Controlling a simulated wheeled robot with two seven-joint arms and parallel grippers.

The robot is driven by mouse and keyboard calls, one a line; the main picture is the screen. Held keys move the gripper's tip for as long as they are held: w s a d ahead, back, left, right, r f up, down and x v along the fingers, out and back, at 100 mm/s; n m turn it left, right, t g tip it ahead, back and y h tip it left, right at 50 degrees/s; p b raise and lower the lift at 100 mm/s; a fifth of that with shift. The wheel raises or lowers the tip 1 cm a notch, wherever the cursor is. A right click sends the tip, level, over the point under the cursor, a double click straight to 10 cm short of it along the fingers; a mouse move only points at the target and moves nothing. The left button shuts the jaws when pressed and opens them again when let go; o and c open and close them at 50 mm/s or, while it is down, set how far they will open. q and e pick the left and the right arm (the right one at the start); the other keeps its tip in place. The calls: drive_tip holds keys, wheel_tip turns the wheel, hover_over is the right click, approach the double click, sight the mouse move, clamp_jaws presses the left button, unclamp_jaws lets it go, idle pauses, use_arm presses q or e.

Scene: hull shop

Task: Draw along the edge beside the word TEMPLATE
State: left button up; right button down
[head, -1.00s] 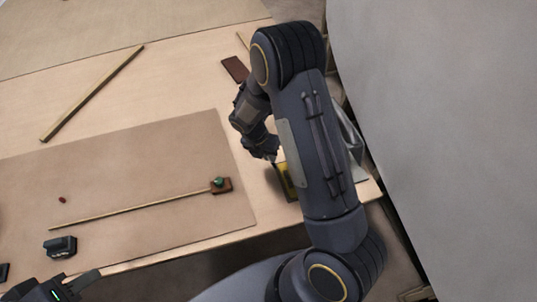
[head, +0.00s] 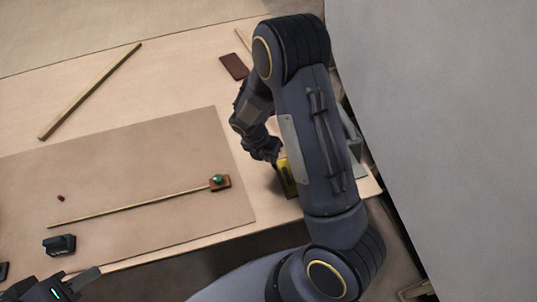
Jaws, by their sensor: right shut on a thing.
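A brown sheet (head: 140,150) lies flat on the pale table. A thin wooden batten (head: 130,208) lies across it, its right end at a brown block with a green knob (head: 219,181). I cannot make out the word TEMPLATE on any edge. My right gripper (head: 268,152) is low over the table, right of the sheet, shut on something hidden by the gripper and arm. A yellow thing (head: 287,178) stands just beyond its fingers, partly behind my arm. My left gripper (head: 84,283) is at the lower left, cut by the frame; its jaws do not show clearly.
A small dark device (head: 59,245) and a tiny red thing (head: 61,198) lie on the sheet's left part. A dark red-brown slab (head: 234,67) lies at the back right. A grey wall-like surface (head: 440,130) fills the right.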

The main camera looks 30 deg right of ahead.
drive_tip(key=shift+s+a, duration=0.1)
drive_tip(key=shift+s, duration=0.4)
drive_tip(key=shift+s+a, duration=0.15)
drive_tip(key=shift+s, duration=0.6)
drive_tip(key=shift+s, duration=0.1)
drive_tip(key=shift+s+a, duration=0.2)
drive_tip(key=shift+s, duration=0.4)
drive_tip(key=shift+s+b, duration=0.1)
drive_tip(key=shift+b, duration=0.2)
drive_tip(key=shift+s+a, duration=0.15)
drive_tip(key=shift+s, duration=0.4)
drive_tip(key=shift+s, duration=0.1)
drive_tip(key=shift+s+a, duration=0.15)
drive_tip(key=shift+s, duration=0.5)
